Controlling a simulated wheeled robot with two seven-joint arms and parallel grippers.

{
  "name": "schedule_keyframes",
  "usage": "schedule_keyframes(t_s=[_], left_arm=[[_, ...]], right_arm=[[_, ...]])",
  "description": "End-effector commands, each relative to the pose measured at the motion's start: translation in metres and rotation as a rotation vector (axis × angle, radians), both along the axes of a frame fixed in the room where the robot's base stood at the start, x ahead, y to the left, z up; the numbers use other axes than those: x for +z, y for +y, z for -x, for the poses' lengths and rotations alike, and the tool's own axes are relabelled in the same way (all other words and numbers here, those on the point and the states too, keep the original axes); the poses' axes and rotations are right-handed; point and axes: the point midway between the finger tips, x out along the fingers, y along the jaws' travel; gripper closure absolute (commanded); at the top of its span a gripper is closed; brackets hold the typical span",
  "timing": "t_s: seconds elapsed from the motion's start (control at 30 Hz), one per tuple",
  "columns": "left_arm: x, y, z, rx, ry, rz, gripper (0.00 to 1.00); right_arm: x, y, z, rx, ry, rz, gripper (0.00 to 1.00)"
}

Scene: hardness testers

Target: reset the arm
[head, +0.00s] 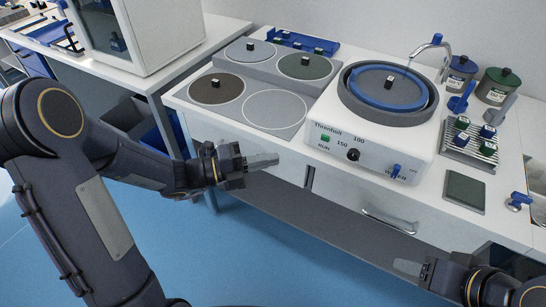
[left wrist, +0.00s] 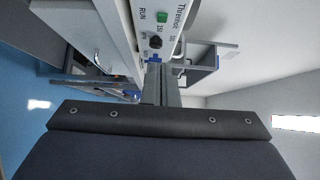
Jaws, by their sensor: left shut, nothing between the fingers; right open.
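My left arm comes in from the left in the head view. Its gripper (head: 262,161) is shut and empty, in front of the bench's front edge and below the disc plates. The shut fingers also show in the left wrist view (left wrist: 160,84), pointing toward the bench front. My right gripper (head: 408,268) is at the bottom right of the head view, in front of the drawer. It is open, and only part of its fingers shows.
A polishing machine (head: 330,147) with a blue-rimmed wheel stands on the white bench. Several round plates (head: 274,109) lie left of it. A sample rack (head: 470,150), a dark pad (head: 465,188) and lidded jars (head: 497,85) are at the right. A drawer handle (head: 388,222) juts from the bench front. Blue floor is free in front.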

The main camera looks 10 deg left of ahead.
Motion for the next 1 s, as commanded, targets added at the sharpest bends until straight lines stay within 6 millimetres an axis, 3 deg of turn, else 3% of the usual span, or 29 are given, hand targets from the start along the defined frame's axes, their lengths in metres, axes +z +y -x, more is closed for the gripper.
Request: schedule_keyframes(t_s=[0.37, 0.47, 0.53, 0.7, 0.77, 0.9, 1.0], left_arm=[[0.001, 0.0, 0.0, -0.001, -0.004, -0.002, 1.0], [0.013, -0.003, 0.009, -0.032, -0.077, -0.052, 1.0], [0.032, -0.006, 0.025, -0.089, -0.216, -0.146, 1.0], [0.083, -0.011, 0.096, -0.357, -0.857, -0.552, 1.0], [0.093, -0.007, 0.123, -0.481, -1.13, -0.713, 1.0], [0.106, 0.017, 0.17, -0.818, -1.76, -1.057, 1.0], [0.112, 0.041, 0.189, -1.108, -2.153, -1.253, 1.0]], right_arm=[[0.0, 0.0, 0.0, 0.0, 0.0, 0.0, 0.44], [0.006, 0.0, 0.0, 0.0, 0.0, 0.0, 0.44], [0.014, 0.0, 0.0, 0.0, 0.0, 0.0, 0.44], [0.045, 0.0, 0.0, 0.0, 0.0, 0.0, 0.44], [0.056, 0.0, 0.0, 0.0, 0.0, 0.0, 0.44], [0.081, 0.0, 0.0, 0.0, 0.0, 0.0, 0.44], [0.096, 0.0, 0.0, 0.0, 0.0, 0.0, 0.44]])
